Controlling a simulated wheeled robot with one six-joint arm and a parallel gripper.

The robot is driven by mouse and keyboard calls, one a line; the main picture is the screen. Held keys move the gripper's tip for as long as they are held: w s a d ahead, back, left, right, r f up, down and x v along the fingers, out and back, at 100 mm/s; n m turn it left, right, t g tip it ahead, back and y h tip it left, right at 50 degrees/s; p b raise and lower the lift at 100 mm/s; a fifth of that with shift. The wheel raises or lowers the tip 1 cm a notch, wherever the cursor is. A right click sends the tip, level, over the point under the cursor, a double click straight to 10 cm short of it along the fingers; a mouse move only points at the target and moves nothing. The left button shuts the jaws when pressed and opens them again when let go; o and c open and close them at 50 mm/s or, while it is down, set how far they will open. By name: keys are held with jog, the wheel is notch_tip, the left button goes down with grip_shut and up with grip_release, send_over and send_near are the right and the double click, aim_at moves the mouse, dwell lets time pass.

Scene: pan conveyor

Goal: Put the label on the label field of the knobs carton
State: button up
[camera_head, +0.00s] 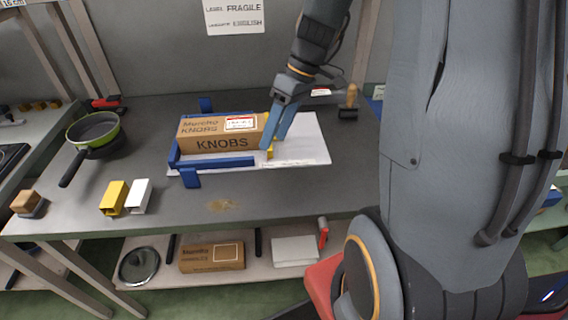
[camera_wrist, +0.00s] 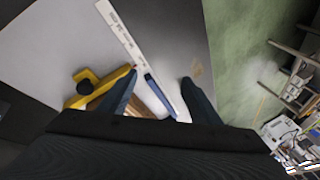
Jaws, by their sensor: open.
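The knobs carton (camera_head: 197,134) is a brown box marked KNOBS, lying in a blue holder (camera_head: 215,162) on a white board in the head view. A white label with red markings (camera_head: 240,123) shows on the right part of its upper face. I cannot tell how squarely it sits in the label field. My gripper (camera_head: 279,128) is at the carton's right end, by a yellow clamp (camera_head: 270,152). In the wrist view my gripper (camera_wrist: 157,92) is open with nothing held. A blue bar (camera_wrist: 160,94) and a brown sliver of the carton show between and beyond the fingers.
A sign (camera_head: 234,15) reads label FRAGILE, language ENGLISH. A green pan (camera_head: 93,130) stands at the left, with yellow (camera_head: 113,197) and white (camera_head: 139,196) blocks in front. A wooden-handled tool (camera_head: 349,101) stands back right. Another carton (camera_head: 211,257) lies on the lower shelf.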

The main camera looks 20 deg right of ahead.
jog(key=s+a+f+m+t+h, duration=0.1)
jog(key=s+a+m+h, duration=0.1)
jog(key=s+m+h, duration=0.2)
jog(key=shift+s+a+f+m+h, duration=0.35)
jog(key=shift+s+m, duration=1.35)
jog(key=shift+s, duration=1.45)
